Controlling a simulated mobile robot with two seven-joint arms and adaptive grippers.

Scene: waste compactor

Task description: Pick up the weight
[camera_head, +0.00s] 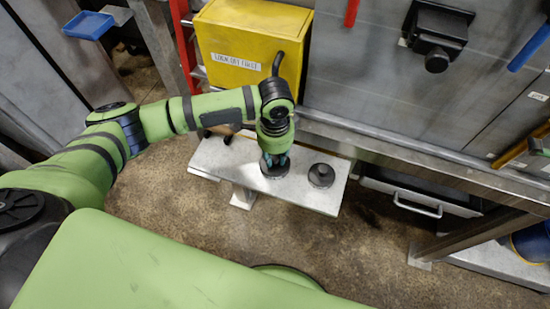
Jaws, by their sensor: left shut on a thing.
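My left gripper (274,160) reaches down over a low light-grey bench and is shut on a dark round weight (276,171). The gripper covers the top of that weight. From this angle I cannot tell whether the weight still touches the bench. A second dark round weight (321,176) with a raised middle stands upright on the bench to the right, apart from the gripper. My right gripper is not in view.
The bench (312,202) stands before a grey machine wall. A yellow box (245,45) is behind it, and a drawer with a handle (417,205) is at right. A brown object (222,129) lies partly hidden behind my arm. The floor in front is clear.

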